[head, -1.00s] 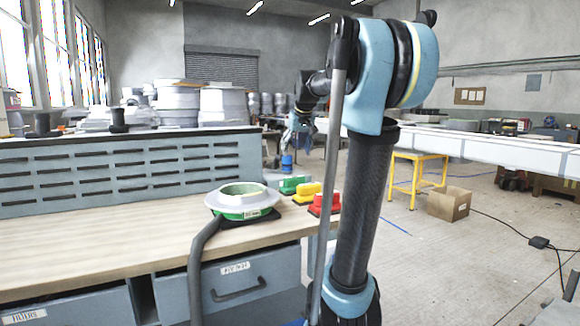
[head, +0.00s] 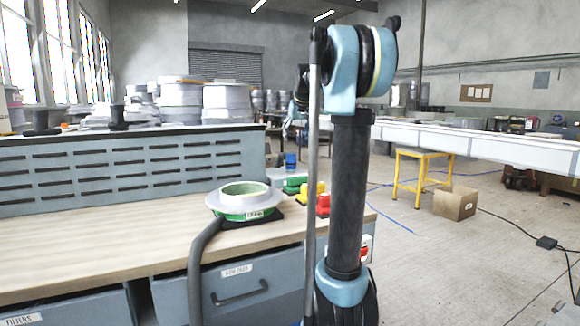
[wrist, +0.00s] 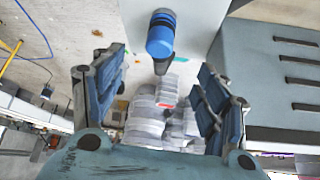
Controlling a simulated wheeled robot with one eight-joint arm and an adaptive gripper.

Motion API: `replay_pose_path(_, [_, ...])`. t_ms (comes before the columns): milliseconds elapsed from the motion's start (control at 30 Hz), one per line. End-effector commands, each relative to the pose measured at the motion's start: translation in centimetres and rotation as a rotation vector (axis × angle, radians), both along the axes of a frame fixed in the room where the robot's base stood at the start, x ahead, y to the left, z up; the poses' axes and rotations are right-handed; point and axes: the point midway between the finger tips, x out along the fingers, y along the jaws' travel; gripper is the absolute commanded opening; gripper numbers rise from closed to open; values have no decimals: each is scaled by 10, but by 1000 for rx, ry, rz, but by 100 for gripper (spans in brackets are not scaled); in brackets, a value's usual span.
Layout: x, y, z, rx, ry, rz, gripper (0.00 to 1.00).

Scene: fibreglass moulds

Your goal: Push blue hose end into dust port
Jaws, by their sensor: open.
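The blue hose end (wrist: 161,36) is a short blue cylinder with a dark tapered part below it, at the upper middle of the wrist view. In the head view a small blue piece (head: 290,160), seemingly the same thing, shows beyond the bench's far right corner. My gripper (wrist: 163,68) is open and empty, with its blue-padded fingers to the left and right of the hose end's line. The hose end looks apart from both fingers. In the head view my gripper is mostly hidden behind my arm. I cannot make out the dust port for certain.
A round mould (head: 244,199) with a green base and a grey hose (head: 196,270) sits on the wooden bench (head: 110,245). Green (head: 295,181), yellow (head: 311,191) and red (head: 323,205) tools stand beside it. A yellow stool (head: 421,155) and cardboard box (head: 455,203) stand right.

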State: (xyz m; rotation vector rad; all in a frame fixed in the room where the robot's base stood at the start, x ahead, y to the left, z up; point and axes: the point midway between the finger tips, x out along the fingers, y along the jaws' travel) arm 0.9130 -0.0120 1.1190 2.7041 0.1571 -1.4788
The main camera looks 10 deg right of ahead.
Motion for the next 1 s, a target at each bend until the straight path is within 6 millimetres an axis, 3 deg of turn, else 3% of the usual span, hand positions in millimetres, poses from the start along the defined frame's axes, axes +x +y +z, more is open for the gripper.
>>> replay_pose_path(500, [47,5,-74,0,0,-1,67])
replay_pose_path(700, [53,6,-84,-1,0,-1,67])
replay_pose_path(1000, [54,6,-85,0,0,0,67])
